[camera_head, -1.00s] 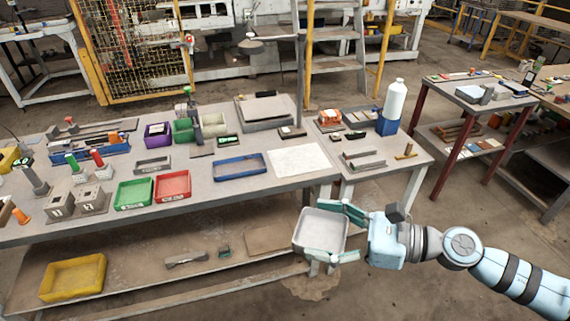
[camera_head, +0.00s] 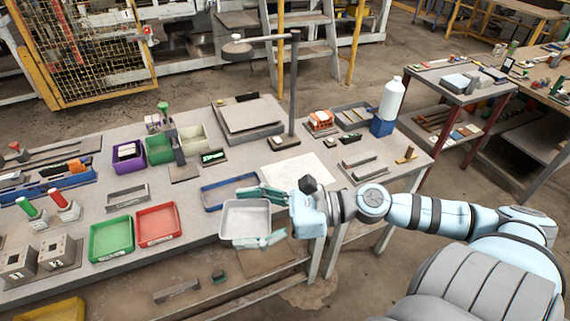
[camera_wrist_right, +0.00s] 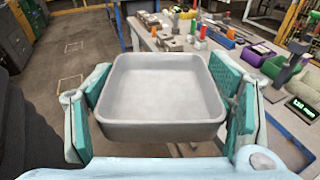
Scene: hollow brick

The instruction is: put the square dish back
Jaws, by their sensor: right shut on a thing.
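The square dish (camera_head: 245,217) is light grey, shallow and empty. My right gripper (camera_head: 262,216) is shut on it, with one finger along each of two opposite sides. In the right wrist view the dish (camera_wrist_right: 163,92) sits level between the teal finger pads (camera_wrist_right: 165,100). In the head view the dish appears at the front edge of the workbench (camera_head: 185,262), overlapping the blue tray (camera_head: 222,203); its height above the bench is hard to tell. My left gripper is not in view.
A red tray (camera_head: 158,225) and a green tray (camera_head: 111,240) lie left of the dish. A white sheet (camera_head: 298,172) lies bare behind my right gripper. A lamp post (camera_head: 294,85) stands farther back. A white bottle (camera_head: 392,98) stands at the right.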

